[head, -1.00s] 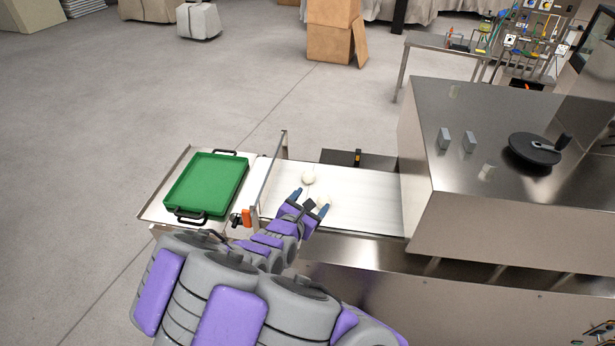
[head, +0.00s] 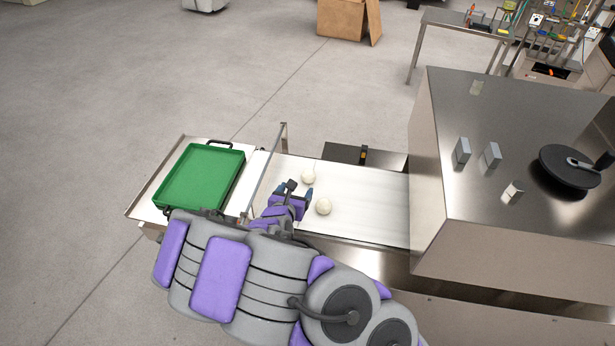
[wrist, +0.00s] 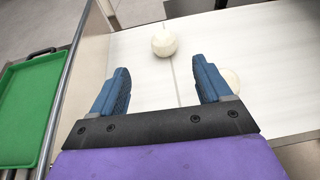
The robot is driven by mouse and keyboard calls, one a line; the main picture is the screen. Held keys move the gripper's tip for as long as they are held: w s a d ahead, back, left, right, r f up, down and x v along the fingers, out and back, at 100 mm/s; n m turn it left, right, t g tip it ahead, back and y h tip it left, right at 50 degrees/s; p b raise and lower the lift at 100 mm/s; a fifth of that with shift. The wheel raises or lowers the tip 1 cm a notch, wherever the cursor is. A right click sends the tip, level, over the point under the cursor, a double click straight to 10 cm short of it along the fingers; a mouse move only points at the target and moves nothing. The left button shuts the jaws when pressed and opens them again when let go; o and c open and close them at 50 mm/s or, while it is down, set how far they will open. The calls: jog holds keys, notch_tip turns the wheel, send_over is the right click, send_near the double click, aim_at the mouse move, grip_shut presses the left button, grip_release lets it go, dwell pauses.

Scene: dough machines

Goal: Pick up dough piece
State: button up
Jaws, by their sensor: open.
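Two pale round dough pieces lie on the white belt (head: 375,205). The farther dough piece (head: 308,177) is just beyond my gripper (head: 294,190); in the wrist view this dough piece (wrist: 164,43) shows ahead of the fingertips, roughly between their lines. The nearer dough piece (head: 323,206) lies to the right of my gripper; in the wrist view this dough piece (wrist: 231,80) is partly hidden behind the right finger. My gripper also shows in the wrist view (wrist: 160,75), with its two blue fingers apart and nothing between them.
A green tray (head: 243,168) with black handles sits on a metal shelf left of the belt. A metal rail (head: 268,170) stands between tray and belt. A large steel machine (head: 440,180) borders the belt on the right.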

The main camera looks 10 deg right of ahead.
aim_at(308, 174)
jog(key=x, duration=0.3)
jog(key=d+x, duration=0.1)
jog(key=x, duration=0.1)
jog(key=b+x, duration=0.1)
jog(key=x, duration=0.2)
jog(key=shift+d, duration=0.3)
jog(key=shift+w+d+f, duration=0.1)
jog(key=shift+w+f, duration=0.05)
jog(key=shift+w, duration=0.1)
jog(key=shift+w+a+f, duration=0.15)
jog(key=shift+w+a, duration=0.15)
jog(key=b+x, duration=0.1)
jog(key=x, duration=0.3)
jog(key=shift+w+f, duration=0.1)
jog(key=shift+w, duration=0.05)
jog(key=shift+w+d, duration=0.2)
jog(key=shift+d, duration=0.25)
jog(key=shift+a, duration=0.6)
jog(key=c, duration=0.5)
jog(key=shift+c, duration=0.8)
jog(key=shift+d, duration=0.45)
jog(key=c, duration=0.4)
